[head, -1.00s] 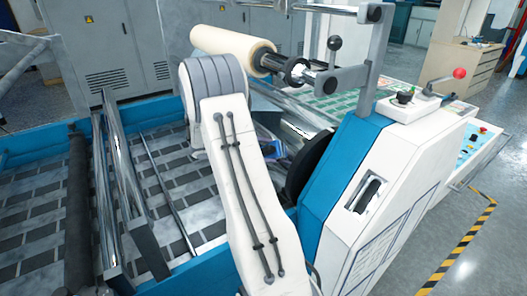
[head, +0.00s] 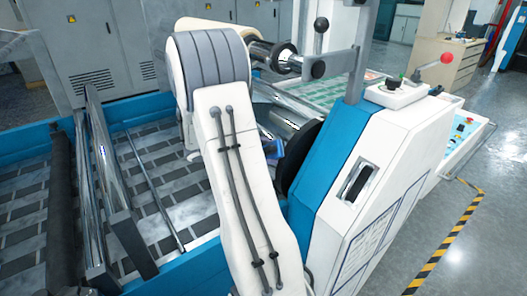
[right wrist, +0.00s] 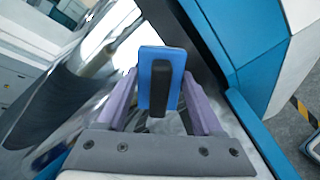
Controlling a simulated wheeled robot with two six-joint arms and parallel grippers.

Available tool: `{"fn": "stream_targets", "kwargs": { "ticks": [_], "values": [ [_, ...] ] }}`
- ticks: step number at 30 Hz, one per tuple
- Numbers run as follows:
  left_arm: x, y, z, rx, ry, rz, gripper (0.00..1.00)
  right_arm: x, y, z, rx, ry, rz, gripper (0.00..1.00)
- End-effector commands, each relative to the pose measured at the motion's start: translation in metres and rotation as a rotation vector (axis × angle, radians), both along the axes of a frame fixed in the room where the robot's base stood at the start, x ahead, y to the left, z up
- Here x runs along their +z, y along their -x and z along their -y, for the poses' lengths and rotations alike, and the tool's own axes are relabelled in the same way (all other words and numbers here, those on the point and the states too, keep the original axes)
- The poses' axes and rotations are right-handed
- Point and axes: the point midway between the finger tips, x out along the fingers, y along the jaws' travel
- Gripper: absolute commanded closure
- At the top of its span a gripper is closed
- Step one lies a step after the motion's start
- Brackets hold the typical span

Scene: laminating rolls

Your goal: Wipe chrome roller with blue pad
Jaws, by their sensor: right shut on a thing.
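The blue pad (right wrist: 174,58) is held by its dark handle between the two purple fingers of my right gripper (right wrist: 160,78), shut on it. In the right wrist view the pad stands in front of the shiny chrome roller (right wrist: 72,88), which fills the left side. I cannot tell whether the pad touches the roller. In the head view the chrome roller (head: 296,118) shows partly behind my right arm, and the gripper and pad are mostly hidden beside the black disc. My left gripper is not in view.
A blue and white machine housing (head: 345,190) with a black disc (head: 298,160) stands close on the right of my arm. A red-knobbed lever (head: 446,58) sits on top. A cream film roll (head: 205,24) is behind the arm. Floor is free at the far right.

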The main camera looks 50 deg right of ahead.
Motion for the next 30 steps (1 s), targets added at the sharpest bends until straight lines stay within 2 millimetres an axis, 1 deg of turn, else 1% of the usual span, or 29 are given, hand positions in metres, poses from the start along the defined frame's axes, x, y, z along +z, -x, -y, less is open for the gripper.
{"fn": "stream_targets", "kwargs": {
  "ticks": [6,8,16,25,30],
  "values": [
    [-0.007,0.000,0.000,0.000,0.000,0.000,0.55,-0.002,0.003,0.001,-0.001,0.001,0.001,0.76],
    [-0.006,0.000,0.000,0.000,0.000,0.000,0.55,-0.001,0.001,0.001,-0.001,0.001,0.002,0.76],
    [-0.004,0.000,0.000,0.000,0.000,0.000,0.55,0.000,-0.020,0.007,0.001,0.000,0.001,0.76],
    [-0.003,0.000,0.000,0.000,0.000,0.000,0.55,0.000,-0.032,0.010,0.000,0.000,0.001,0.76],
    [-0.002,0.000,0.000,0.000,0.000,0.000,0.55,-0.001,-0.045,0.016,0.001,0.000,0.001,0.76]
  ]
}}
